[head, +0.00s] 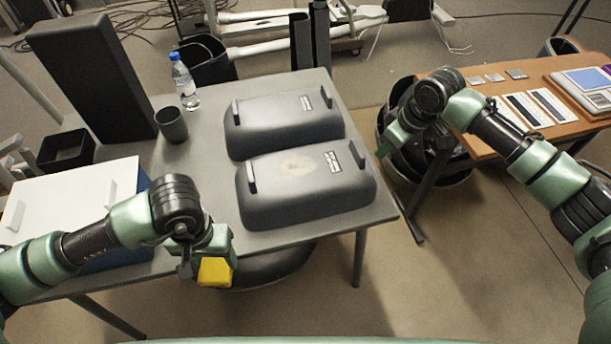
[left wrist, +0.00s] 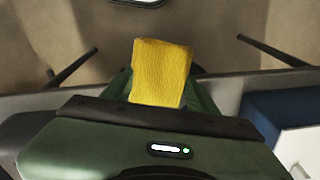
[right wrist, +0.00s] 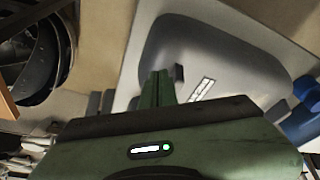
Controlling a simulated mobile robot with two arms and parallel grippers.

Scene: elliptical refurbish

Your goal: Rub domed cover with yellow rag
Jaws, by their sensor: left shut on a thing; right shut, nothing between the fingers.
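Two dark grey domed covers lie on the grey table in the head view. The nearer domed cover (head: 308,200) has a pale smudge (head: 296,167) on its top, a white label and a handle at each end. The farther domed cover (head: 283,133) shows no such smudge. My left gripper (head: 212,262) is shut on the yellow rag (head: 215,273), off the table's front edge, left of and below the nearer cover. The rag also shows in the left wrist view (left wrist: 160,72). My right gripper (head: 388,145) is shut and empty, right of the covers; a domed cover (right wrist: 212,50) shows beyond it in the right wrist view.
A dark box (head: 92,75), a cup (head: 171,125) and a water bottle (head: 184,82) stand at the table's back left. A white-topped blue box (head: 70,205) lies near my left arm. A wooden table (head: 470,140) stands at right, with floor between.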

